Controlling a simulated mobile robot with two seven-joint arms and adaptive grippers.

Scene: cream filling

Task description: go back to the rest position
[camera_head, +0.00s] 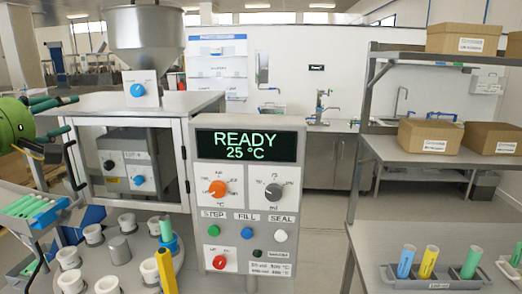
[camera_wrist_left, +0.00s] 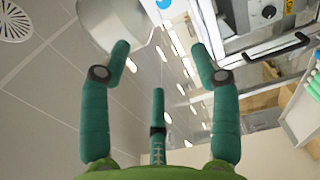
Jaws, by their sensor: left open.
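My left gripper (camera_head: 72,130) is at the left edge of the head view, a green body with teal fingers, raised beside the filling machine. In the left wrist view the three fingers of the left gripper (camera_wrist_left: 160,62) are spread, with nothing between them. The palm faces the ceiling and the steel hopper (camera_wrist_left: 112,22). The hopper (camera_head: 145,38) also tops the filling machine (camera_head: 117,104) in the head view. My right gripper is in neither view.
A control panel (camera_head: 246,180) reads READY, 25 °C. Below my left gripper are a tray of tubes (camera_head: 38,208) and several white cups (camera_head: 93,234); a yellow tube (camera_head: 166,268) stands there. A tube rack (camera_head: 440,284) and shelves with boxes (camera_head: 430,136) are at right.

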